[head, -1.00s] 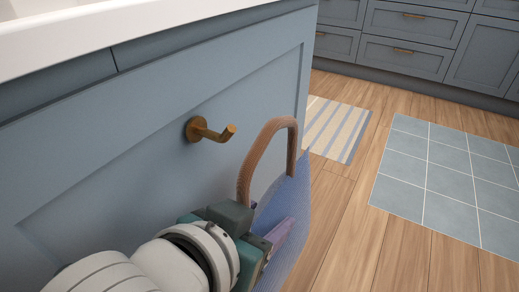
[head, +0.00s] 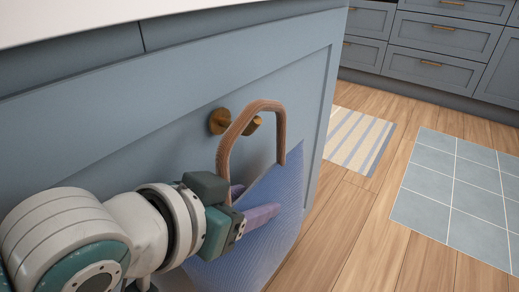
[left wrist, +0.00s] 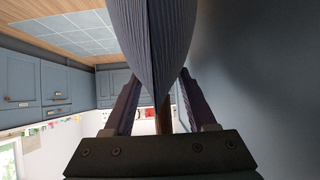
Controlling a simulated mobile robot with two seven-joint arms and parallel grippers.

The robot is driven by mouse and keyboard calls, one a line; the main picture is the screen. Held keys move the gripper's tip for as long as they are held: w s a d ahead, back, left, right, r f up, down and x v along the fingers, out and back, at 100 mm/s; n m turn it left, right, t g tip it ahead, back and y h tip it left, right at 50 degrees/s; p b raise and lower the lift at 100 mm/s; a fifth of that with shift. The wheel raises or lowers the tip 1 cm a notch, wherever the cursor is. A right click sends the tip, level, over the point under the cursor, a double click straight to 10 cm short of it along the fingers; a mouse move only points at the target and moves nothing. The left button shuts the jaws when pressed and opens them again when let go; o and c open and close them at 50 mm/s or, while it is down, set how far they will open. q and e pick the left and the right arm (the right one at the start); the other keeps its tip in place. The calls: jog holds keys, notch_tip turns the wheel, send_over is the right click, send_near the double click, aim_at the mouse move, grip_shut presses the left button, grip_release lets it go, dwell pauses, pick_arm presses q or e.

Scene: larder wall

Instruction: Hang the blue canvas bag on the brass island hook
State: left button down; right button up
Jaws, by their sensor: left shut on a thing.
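The blue canvas bag (head: 265,215) hangs in front of the island panel, its tan handle loop (head: 265,106) standing up above it. My left gripper (head: 246,203) is shut on the bag near the foot of the handle. In the left wrist view the ribbed bag (left wrist: 155,35) lies between my two fingers (left wrist: 157,95). The brass hook (head: 219,121) is on the panel at the handle's height. The handle's left side crosses in front of the hook's shaft, and the tip shows inside the loop. I cannot tell whether the tip passes through the loop. My right gripper is not in view.
The blue-grey island panel (head: 110,130) is close behind the bag and arm, under a white worktop (head: 100,12). Wooden floor to the right is open, with a striped mat (head: 358,138) and a tiled patch (head: 455,190). Drawers (head: 440,45) stand beyond.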

pick_arm(q)
jog(key=shift+w+a+b, duration=0.3)
jog(key=shift+w+a, duration=0.05)
jog(key=shift+w+a+f+b, duration=0.2)
jog(key=shift+a+f+b, duration=0.1)
jog(key=shift+f, duration=0.2)
jog(key=shift+w+a+f+b, duration=0.15)
jog(key=shift+f+b, duration=0.1)
jog(key=shift+f, duration=0.25)
jog(key=shift+c, duration=1.7)
grip_release()
jog(key=shift+f, duration=0.1)
jog(key=shift+o, duration=1.1)
jog(key=shift+f, duration=0.1)
